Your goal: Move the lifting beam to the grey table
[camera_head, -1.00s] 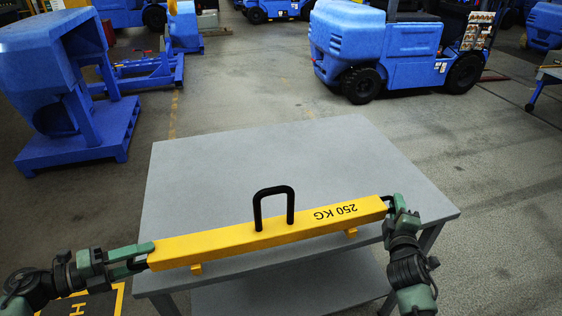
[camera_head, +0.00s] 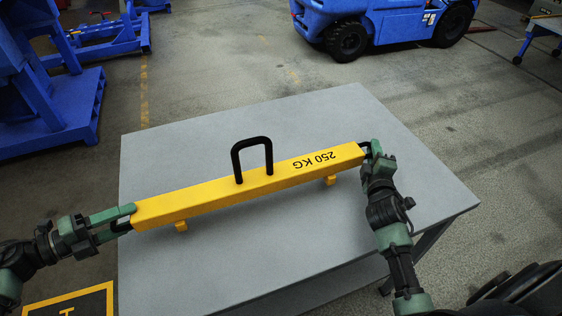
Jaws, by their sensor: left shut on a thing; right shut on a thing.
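The lifting beam (camera_head: 210,196) is a long yellow bar marked 250 KG, with a black loop handle on top and small yellow feet beneath. It spans the grey table (camera_head: 290,120), slightly tilted in the picture, its right end further back. I cannot tell whether its feet touch the tabletop. My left gripper (camera_head: 122,219) is shut on the black end loop at the beam's left end. My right gripper (camera_head: 369,150) is shut at the beam's right end, on the loop there, which is partly hidden by the fingers.
A blue forklift (camera_head: 385,22) stands behind the table on the right. Blue machinery (camera_head: 50,110) stands at the left, with a blue frame (camera_head: 105,40) behind it. A yellow-bordered floor marking (camera_head: 75,305) lies at lower left. The tabletop behind the beam is clear.

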